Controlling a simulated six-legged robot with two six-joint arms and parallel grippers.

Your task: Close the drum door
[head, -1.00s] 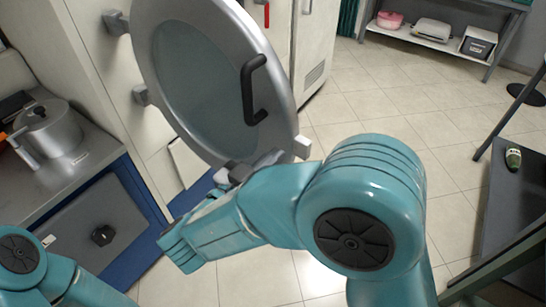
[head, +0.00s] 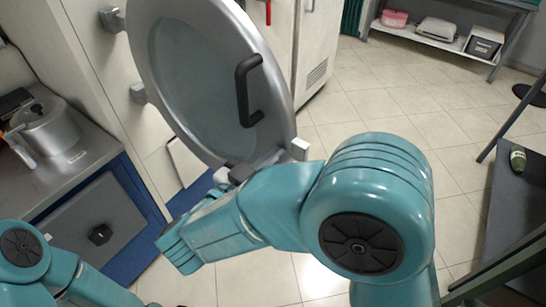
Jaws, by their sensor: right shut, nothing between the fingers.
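The drum door (head: 185,75) is round, with a wide grey metal rim, a glassy middle and a black handle (head: 247,90). It stands open in the upper left of the head view, with its hinges (head: 112,18) on the pale machine front to its left. My right gripper (head: 235,172) is shut and empty at the lower edge of the door. It is partly hidden behind its own wrist, and I cannot tell whether it touches the rim. My left arm shows only at the lower left corner; its gripper is out of view.
A metal pot (head: 48,128) stands on the grey counter (head: 85,155) at the left, above a blue cabinet with a grey panel (head: 95,225). A dark table (head: 510,210) with a small green object (head: 517,158) is at the right. The tiled floor between is clear.

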